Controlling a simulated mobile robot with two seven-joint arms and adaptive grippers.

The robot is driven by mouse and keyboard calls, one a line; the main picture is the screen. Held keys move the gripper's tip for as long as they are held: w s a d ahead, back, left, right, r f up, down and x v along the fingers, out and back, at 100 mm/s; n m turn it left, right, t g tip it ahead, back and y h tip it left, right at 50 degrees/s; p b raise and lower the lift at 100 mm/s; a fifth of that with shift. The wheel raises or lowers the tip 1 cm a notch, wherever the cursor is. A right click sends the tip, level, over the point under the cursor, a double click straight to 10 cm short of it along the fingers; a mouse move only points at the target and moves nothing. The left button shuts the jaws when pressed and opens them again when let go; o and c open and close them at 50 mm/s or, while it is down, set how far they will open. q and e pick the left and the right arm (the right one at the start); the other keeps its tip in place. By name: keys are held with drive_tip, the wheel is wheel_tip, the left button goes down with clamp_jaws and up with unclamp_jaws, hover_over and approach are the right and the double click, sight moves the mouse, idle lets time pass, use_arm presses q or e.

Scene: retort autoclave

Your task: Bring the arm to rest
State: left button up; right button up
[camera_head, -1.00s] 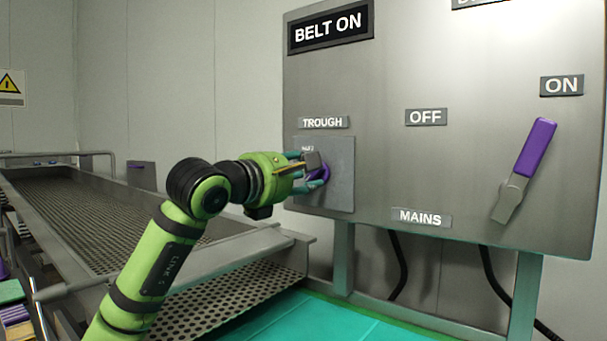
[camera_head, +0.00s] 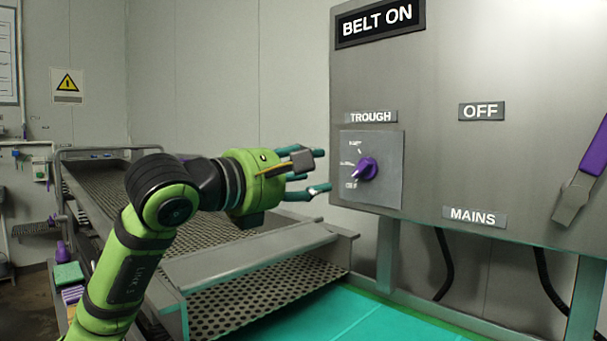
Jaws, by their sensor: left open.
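My left gripper (camera_head: 318,171) is green with teal fingers. It is open and empty, in the middle of the head view, pointing right. It stands a little left of the purple knob (camera_head: 367,168) on the TROUGH plate (camera_head: 388,185), with a visible gap between fingertips and knob. My left arm (camera_head: 128,262) comes up from the lower left and bends at a black joint. My right gripper is not in view.
The grey control panel (camera_head: 480,65) fills the right, with a purple-handled MAINS lever (camera_head: 592,160) at its edge. A perforated metal trough (camera_head: 265,287) lies below and behind my arm. A teal surface (camera_head: 350,318) is at the bottom. Open floor shows at far left.

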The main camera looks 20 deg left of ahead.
use_arm(q)
drive_tip(key=shift+s+a, duration=0.1)
drive_tip(key=shift+s, duration=0.35)
